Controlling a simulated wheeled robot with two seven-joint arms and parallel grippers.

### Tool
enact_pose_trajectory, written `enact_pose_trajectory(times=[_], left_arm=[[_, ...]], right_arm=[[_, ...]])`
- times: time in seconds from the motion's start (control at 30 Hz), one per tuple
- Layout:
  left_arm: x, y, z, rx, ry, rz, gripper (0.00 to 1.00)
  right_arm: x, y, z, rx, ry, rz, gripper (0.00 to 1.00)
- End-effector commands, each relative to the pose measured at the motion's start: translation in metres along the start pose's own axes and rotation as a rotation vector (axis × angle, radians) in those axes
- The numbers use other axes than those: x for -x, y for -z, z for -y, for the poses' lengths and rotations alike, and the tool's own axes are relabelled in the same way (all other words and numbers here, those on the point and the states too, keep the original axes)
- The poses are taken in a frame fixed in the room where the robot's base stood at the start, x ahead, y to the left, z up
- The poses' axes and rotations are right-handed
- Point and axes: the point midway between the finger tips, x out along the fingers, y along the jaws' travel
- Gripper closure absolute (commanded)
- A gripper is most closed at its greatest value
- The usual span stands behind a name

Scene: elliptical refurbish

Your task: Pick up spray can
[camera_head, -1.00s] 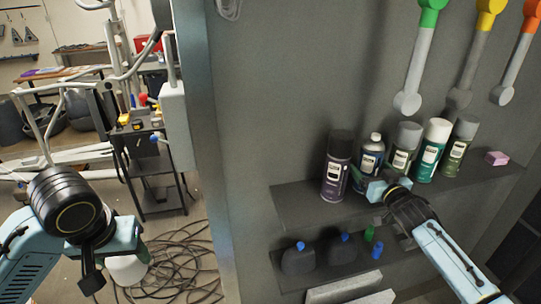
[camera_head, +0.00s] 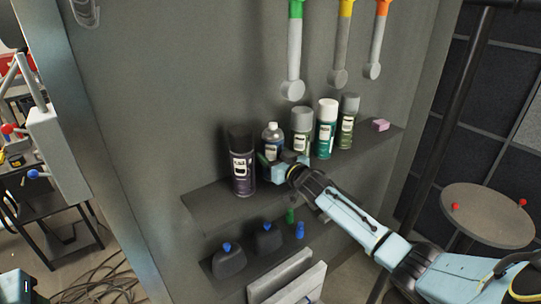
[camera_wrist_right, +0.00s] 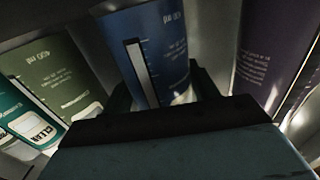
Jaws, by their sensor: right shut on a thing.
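Several spray cans stand upright in a row on the upper shelf. From left to right in the head view they are a dark purple can with a black cap (camera_head: 241,162), a blue can with a grey top (camera_head: 272,139), a grey-capped can (camera_head: 302,130), a teal can with a white cap (camera_head: 327,128) and an olive can with a grey cap (camera_head: 347,121). My right gripper (camera_head: 272,172) is shut on the blue can, whose lower part it hides. The wrist view shows the blue can (camera_wrist_right: 158,50) between the fingers. My left gripper is out of the head view.
The upper shelf (camera_head: 212,208) also holds a pink block (camera_head: 380,125) at its right end. The lower shelf holds dark bottles with blue caps (camera_head: 229,262). Tools with coloured ends hang above. A round stool (camera_head: 487,215) stands at the right.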

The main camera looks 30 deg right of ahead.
Motion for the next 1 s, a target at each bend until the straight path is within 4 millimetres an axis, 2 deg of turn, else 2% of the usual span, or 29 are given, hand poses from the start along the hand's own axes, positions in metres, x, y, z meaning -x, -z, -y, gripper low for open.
enact_pose_trajectory(times=[0.17,0.5,0.6,0.73,1.0], left_arm=[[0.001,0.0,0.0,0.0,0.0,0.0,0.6],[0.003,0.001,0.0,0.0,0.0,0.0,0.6],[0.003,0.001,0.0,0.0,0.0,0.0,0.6],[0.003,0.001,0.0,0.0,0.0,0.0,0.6],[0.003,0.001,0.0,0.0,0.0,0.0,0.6]], right_arm=[[0.0,0.009,-0.001,0.001,0.0,-0.005,0.68],[0.0,0.074,0.0,0.003,0.001,-0.007,0.68],[0.0,0.088,0.0,0.003,0.001,-0.005,0.68],[0.0,0.099,0.0,0.001,0.001,-0.004,0.68],[0.0,0.102,0.0,0.0,0.0,-0.003,0.68]])
